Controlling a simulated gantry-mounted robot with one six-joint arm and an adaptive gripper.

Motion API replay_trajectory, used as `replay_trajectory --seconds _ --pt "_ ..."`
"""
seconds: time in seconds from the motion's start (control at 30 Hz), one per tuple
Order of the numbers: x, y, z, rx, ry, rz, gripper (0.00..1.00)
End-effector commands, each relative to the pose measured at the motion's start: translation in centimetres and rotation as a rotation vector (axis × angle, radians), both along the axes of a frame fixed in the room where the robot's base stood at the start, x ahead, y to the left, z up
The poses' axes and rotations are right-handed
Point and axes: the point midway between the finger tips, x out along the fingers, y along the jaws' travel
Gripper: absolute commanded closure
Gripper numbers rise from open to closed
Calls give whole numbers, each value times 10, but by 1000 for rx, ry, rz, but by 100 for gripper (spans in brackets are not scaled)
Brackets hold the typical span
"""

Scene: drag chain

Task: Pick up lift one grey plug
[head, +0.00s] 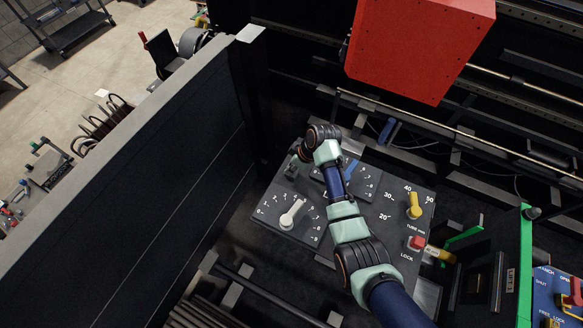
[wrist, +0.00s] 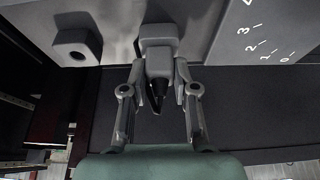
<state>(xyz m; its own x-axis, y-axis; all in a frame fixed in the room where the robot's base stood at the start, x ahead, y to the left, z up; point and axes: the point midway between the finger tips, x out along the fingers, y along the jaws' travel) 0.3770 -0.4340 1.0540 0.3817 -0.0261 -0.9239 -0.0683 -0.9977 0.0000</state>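A grey blocky plug (wrist: 159,62) shows in the upper middle of the wrist view, with a wider block above a narrower one. My gripper (wrist: 160,80) has one finger on each side of its narrower part. The fingertips are very close to its sides; whether they press on it I cannot tell. A black pointed piece hangs below the plug between the fingers. A second grey block with a round dark hole (wrist: 75,47) sits to the left, apart from the fingers. In the head view my wrist hides the fingers and the plug at the far edge of the panel.
The grey control panel (head: 377,236) carries a white lever (head: 291,214), a yellow handle (head: 414,206) and a red knob (head: 416,243). A tall dark wall (head: 165,170) stands left. A red box (head: 420,45) hangs beyond. A green-edged plate (head: 521,265) stands right.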

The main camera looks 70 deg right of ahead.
Motion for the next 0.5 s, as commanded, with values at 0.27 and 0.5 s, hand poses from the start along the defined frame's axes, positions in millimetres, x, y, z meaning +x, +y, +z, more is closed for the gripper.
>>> replay_trajectory --seconds 0.27,0.5 --pt "0 0 0 0 0 0 100" --pt "1 -1 12 -2 -2 -1 100"
